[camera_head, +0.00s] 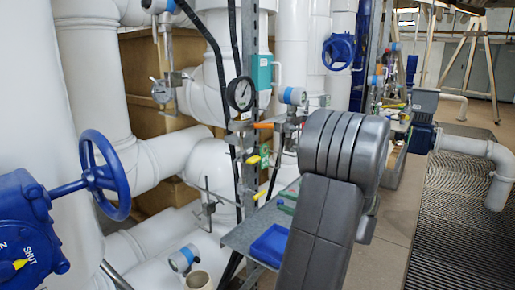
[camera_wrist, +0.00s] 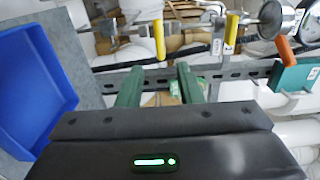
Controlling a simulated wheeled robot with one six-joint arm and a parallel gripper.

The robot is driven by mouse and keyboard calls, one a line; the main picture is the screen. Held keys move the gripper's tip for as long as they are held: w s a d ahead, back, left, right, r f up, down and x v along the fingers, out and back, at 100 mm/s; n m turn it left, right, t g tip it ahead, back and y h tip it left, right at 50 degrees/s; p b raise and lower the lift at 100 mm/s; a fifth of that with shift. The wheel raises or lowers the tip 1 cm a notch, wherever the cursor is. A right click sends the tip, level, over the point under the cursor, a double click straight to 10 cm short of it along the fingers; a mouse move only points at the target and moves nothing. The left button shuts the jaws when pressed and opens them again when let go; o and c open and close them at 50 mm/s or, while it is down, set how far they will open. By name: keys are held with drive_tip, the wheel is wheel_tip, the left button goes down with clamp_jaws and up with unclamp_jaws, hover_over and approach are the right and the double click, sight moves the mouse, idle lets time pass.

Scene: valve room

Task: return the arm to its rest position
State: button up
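My gripper (camera_wrist: 158,84) shows in the wrist view with its two green fingers apart and nothing visible held between them. It points towards a grey slotted rail and valves with yellow handles. In the head view my grey arm stands in the right middle, bent at a large rounded joint. The gripper itself is hidden there behind the arm.
A blue tray (camera_head: 270,245) lies on a grey shelf (camera_head: 240,232) beside my arm; it also shows in the wrist view (camera_wrist: 40,88). A pressure gauge (camera_head: 241,93), white pipes and a blue handwheel (camera_head: 105,175) stand left. Grated floor (camera_head: 455,235) lies open right.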

sight(261, 192)
drive_tip(key=x, duration=0.8)
drive_tip(key=shift+w+a, duration=0.15)
drive_tip(key=shift+a, duration=0.15)
drive_tip(key=shift+w+a+n, duration=0.15)
drive_tip(key=shift+w+n, duration=0.05)
drive_tip(key=shift+n, duration=0.1)
drive_tip(key=shift+s+r+n, duration=0.1)
drive_tip(key=shift+r+n, duration=0.1)
drive_tip(key=shift+n, duration=0.7)
drive_tip(key=n, duration=0.4)
drive_tip(key=shift+s+r, duration=0.1)
drive_tip(key=shift+r, duration=0.15)
drive_tip(key=shift+s, duration=0.1)
